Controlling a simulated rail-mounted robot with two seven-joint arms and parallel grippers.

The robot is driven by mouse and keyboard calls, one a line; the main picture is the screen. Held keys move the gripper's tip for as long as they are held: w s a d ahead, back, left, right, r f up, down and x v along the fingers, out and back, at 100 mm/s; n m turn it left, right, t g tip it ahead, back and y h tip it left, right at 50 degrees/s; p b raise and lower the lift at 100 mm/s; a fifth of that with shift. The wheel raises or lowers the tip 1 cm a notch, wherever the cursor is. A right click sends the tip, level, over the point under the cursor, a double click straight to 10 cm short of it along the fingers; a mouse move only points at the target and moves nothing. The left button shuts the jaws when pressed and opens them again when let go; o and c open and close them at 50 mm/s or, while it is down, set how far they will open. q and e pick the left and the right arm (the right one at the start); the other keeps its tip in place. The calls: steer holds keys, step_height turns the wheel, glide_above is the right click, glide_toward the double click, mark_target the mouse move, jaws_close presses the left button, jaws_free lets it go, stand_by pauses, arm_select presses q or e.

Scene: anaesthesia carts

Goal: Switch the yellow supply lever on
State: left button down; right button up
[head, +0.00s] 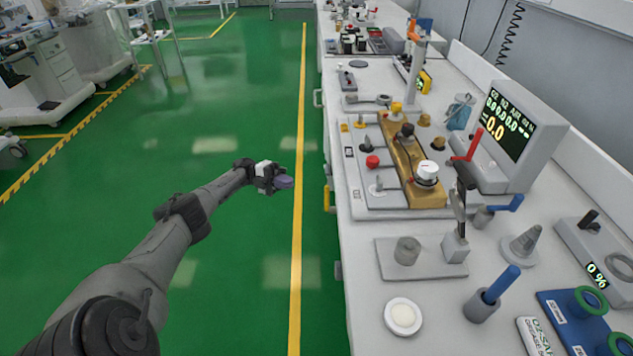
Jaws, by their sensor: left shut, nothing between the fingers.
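My left gripper (283,182) is shut and empty, over the green floor to the left of the bench (362,285). It is apart from everything on the bench. I cannot tell for sure which part is the yellow supply lever. A small yellow piece (397,107) stands at the far end of the brass block (402,160), in front of an upright post. Duller yellow knobs (424,120) sit to its right. A red lever (473,146) and a blue lever (507,204) stand nearer, right of the block. My right gripper is not in view.
A display monitor (512,128) stands at the bench's right. A black-handled post (456,235), a white round dish (403,316) and a blue-handled holder (492,293) crowd the near bench. Drawer handles jut from the bench's left side. The floor around my left arm is clear.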

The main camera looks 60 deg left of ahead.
arm_select(q)
steer(key=w+d+r+p, duration=0.1)
steer(key=w+d, duration=0.1)
steer(key=d, duration=0.3)
steer(key=w+d+r+m+p, duration=0.1)
steer(key=w+d+r, duration=0.1)
steer(key=d, duration=0.3)
steer(key=shift+w+d+r+g+h, duration=0.15)
steer(key=shift+w+r+g+h, duration=0.15)
steer(key=shift+w+g, duration=0.1)
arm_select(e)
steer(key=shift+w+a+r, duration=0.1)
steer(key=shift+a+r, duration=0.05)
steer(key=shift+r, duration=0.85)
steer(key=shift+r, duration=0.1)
arm_select(q)
steer(key=p, duration=0.1)
steer(key=d+m+p, duration=0.1)
steer(key=p, duration=0.1)
steer(key=shift+s+d+r+g, duration=0.2)
steer(key=shift+s+r+g, duration=0.1)
steer(key=shift+s, duration=0.1)
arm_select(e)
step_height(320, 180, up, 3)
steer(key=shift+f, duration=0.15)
